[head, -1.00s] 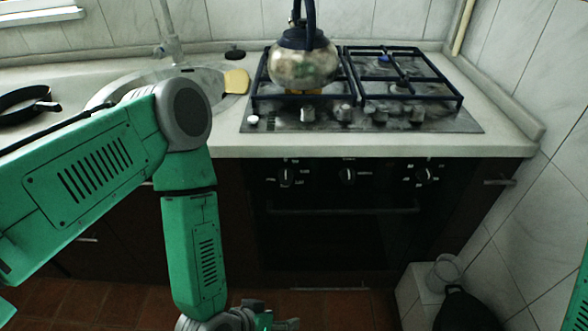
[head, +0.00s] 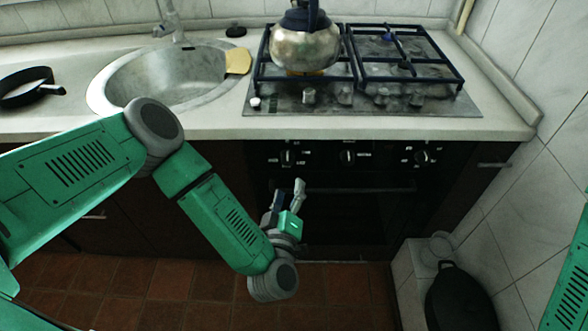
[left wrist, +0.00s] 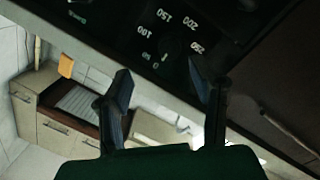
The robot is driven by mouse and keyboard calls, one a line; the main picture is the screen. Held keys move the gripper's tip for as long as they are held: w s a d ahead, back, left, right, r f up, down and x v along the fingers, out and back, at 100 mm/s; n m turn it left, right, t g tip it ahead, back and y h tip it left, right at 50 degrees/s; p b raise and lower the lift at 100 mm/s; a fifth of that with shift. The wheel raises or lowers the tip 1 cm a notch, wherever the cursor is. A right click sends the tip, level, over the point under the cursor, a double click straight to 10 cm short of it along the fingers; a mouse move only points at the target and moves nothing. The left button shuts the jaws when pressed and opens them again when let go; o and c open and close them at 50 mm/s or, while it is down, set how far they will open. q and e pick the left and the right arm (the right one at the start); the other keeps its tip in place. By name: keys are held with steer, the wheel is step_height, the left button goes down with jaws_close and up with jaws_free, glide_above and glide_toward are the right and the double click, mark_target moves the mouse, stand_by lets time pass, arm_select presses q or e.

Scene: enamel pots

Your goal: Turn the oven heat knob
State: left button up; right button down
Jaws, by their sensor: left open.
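The black oven front (head: 330,220) is below the counter, with three knobs along its top panel: a left knob (head: 287,157), a middle knob (head: 347,156) and a right knob (head: 422,157). My left gripper (head: 288,192) is open and empty, fingers pointing up, just below the left knob in the head view. In the left wrist view, my left gripper (left wrist: 160,72) shows two dark fingers apart, with a dark dial marked with temperature numbers (left wrist: 172,48) beyond them. The dial's knob is too dark to make out clearly. My right gripper is out of view.
A kettle (head: 305,45) stands on the gas hob (head: 400,103) above the oven. The oven's horizontal handle (head: 385,190) crosses the front near my left gripper. A sink (head: 165,80) is to the left; a black pot (head: 460,300) stands at lower right.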

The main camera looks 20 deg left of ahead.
mark_target(286, 163)
arm_select(q)
steer(key=w+a+b, duration=0.1)
steer(key=w+a, duration=0.1)
steer(key=w+a+b, duration=0.1)
steer(key=w+b, duration=0.1)
steer(key=shift+w+a+f, duration=0.1)
steer(key=shift+w+a, duration=0.1)
steer(key=shift+a, duration=0.15)
steer(key=w, duration=0.1)
steer(key=w+d, duration=0.1)
steer(key=w, duration=0.1)
steer(key=shift+w+d+b, duration=0.3)
steer(key=shift+w+b, duration=0.1)
steer(key=shift+w+a, duration=0.15)
steer(key=shift+w, duration=0.2)
steer(key=shift+w+a, duration=0.2)
steer(key=shift+a, duration=1)
steer(key=shift+d, duration=0.4)
steer(key=c, duration=1.1)
steer(key=shift+s+d, duration=0.1)
steer(key=shift+d, duration=0.4)
steer(key=shift+a, duration=0.35)
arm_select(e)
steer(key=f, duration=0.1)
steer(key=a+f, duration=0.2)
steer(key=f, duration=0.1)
